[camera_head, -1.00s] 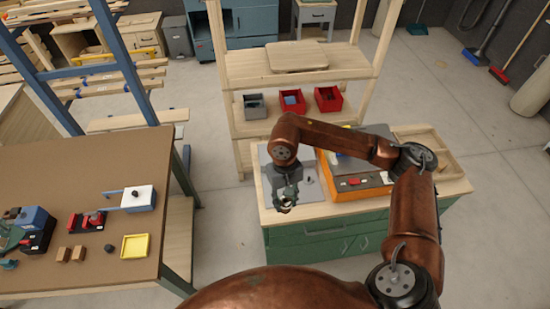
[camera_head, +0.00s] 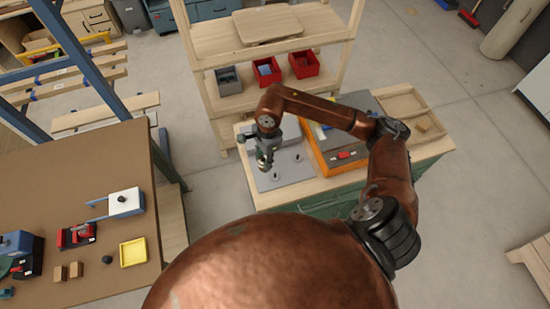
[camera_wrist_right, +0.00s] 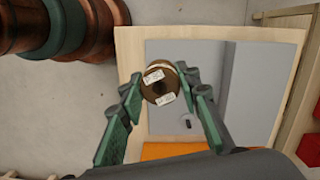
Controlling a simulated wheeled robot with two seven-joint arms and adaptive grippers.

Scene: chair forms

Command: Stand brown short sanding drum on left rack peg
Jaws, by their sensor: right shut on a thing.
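My right gripper (camera_head: 264,160) is above the left part of the green bench's top. In the right wrist view its fingers (camera_wrist_right: 160,86) are shut on the brown short sanding drum (camera_wrist_right: 160,76), a round brown piece with white labels. The drum's end faces the camera. The grey rack plate (camera_head: 290,178) lies on the bench below. Two short dark pegs show on it, one nearer on the left (camera_head: 275,176) and one farther right (camera_head: 298,157). The right wrist view shows one dark peg (camera_wrist_right: 188,121), apart from the drum. My left gripper is out of view.
An orange-sided case (camera_head: 350,160) sits right of the plate, close to my forearm. A wooden shelf (camera_head: 255,100) with red and grey bins stands behind. A brown table (camera_head: 90,190) with a yellow tray (camera_head: 133,251) and tools is at the left.

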